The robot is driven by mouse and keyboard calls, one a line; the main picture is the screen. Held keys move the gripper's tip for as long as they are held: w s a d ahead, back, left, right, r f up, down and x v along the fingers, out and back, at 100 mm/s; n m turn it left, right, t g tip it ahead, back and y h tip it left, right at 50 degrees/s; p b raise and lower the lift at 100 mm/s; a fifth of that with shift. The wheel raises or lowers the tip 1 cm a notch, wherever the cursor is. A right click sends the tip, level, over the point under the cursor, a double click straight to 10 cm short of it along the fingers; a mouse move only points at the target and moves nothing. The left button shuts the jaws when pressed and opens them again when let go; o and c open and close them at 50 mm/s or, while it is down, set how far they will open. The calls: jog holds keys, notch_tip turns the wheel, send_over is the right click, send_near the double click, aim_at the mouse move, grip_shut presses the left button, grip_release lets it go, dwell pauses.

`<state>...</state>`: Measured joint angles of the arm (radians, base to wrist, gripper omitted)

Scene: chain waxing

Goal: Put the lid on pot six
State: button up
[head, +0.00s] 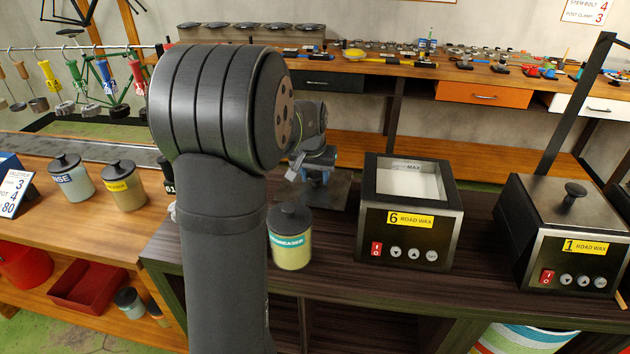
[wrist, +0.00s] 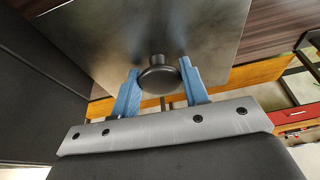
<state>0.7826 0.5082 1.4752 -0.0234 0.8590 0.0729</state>
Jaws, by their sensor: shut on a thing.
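Pot six (head: 410,225) stands on the dark bench, labelled "6 ROAD WAX". Its top is open and shows a pale inside with a MAX mark. My gripper (head: 318,178) is left of the pot and farther back. In the wrist view my gripper (wrist: 160,85) has its blue fingers shut on the round black knob (wrist: 158,76) of a square grey metal lid (wrist: 95,45). The lid also shows in the head view (head: 341,190), beside pot six and partly hidden by a jar and my arm. I cannot tell whether it touches the bench.
Pot one (head: 565,240), with its lid on, stands to the right. A degreaser jar (head: 291,240) stands left of pot six. Two more lidded jars (head: 72,178) (head: 124,187) are on the left bench. A cluttered workbench (head: 400,62) runs along the back.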

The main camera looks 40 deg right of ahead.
jog(key=shift+n, duration=0.4)
jog(key=r, duration=0.1)
jog(key=w+r, duration=0.1)
jog(key=r, duration=0.1)
jog(key=w+r, duration=0.1)
jog(key=shift+r, duration=0.3)
jog(key=s+d+r+n, duration=0.1)
jog(key=s+d+r, duration=0.4)
jog(key=d+r, duration=0.3)
jog(key=s+d+r, duration=0.5)
jog(key=r, duration=0.6)
jog(key=s+a+f+m, duration=0.1)
jog(key=s+f, duration=1.1)
jog(key=shift+s+f, duration=0.2)
jog(key=shift+f, duration=0.2)
jog(key=shift+a, duration=0.1)
